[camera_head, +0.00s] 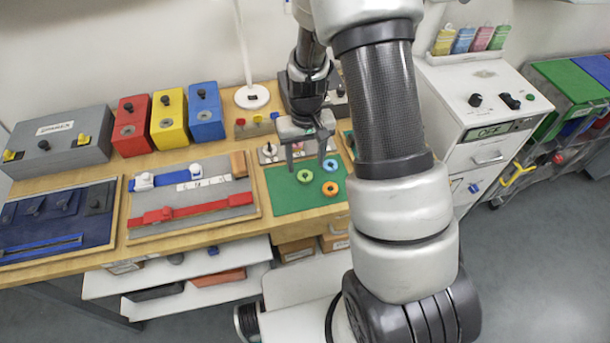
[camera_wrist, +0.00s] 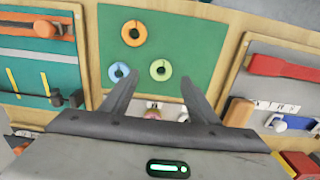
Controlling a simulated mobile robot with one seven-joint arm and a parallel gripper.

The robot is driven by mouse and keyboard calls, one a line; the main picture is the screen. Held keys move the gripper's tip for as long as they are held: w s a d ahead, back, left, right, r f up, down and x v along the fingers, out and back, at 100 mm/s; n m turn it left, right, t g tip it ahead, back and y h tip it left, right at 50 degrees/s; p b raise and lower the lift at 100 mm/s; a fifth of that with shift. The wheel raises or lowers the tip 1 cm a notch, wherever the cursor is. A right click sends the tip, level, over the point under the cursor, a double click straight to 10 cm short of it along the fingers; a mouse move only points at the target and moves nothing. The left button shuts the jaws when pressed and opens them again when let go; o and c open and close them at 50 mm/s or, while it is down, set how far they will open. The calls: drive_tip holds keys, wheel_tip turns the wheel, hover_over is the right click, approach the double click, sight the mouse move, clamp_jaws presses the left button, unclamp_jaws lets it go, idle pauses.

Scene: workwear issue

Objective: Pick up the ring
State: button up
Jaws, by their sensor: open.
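Three small rings lie flat on a green mat (camera_head: 288,201), seen in the wrist view at its edge (camera_wrist: 195,20). They are a yellow-green ring (camera_head: 299,177), a blue ring (camera_head: 336,162) and an orange ring (camera_head: 323,188). In the wrist view, the yellow-green ring (camera_wrist: 153,70) shows between and just beyond my fingertips. The blue ring (camera_wrist: 112,72) is left of it, near the left finger. The orange ring (camera_wrist: 126,33) is farther up. My gripper (camera_head: 306,166) is open and empty above the mat; it also shows in the wrist view (camera_wrist: 160,80). I cannot tell its exact height.
Left of the mat is a grey board (camera_head: 187,218) with red and blue slides. Red (camera_head: 132,137), yellow (camera_head: 169,133) and blue (camera_head: 206,123) boxes stand behind. A small panel with knobs (camera_head: 268,158) adjoins the mat's back edge. A white cabinet (camera_head: 470,75) stands right.

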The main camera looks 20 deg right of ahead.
sight(305, 178)
wheel_tip(305, 178, down, 4)
drive_tip(key=shift+a+f, duration=0.1)
drive_tip(key=shift+f, duration=0.05)
drive_tip(key=c, duration=1.1)
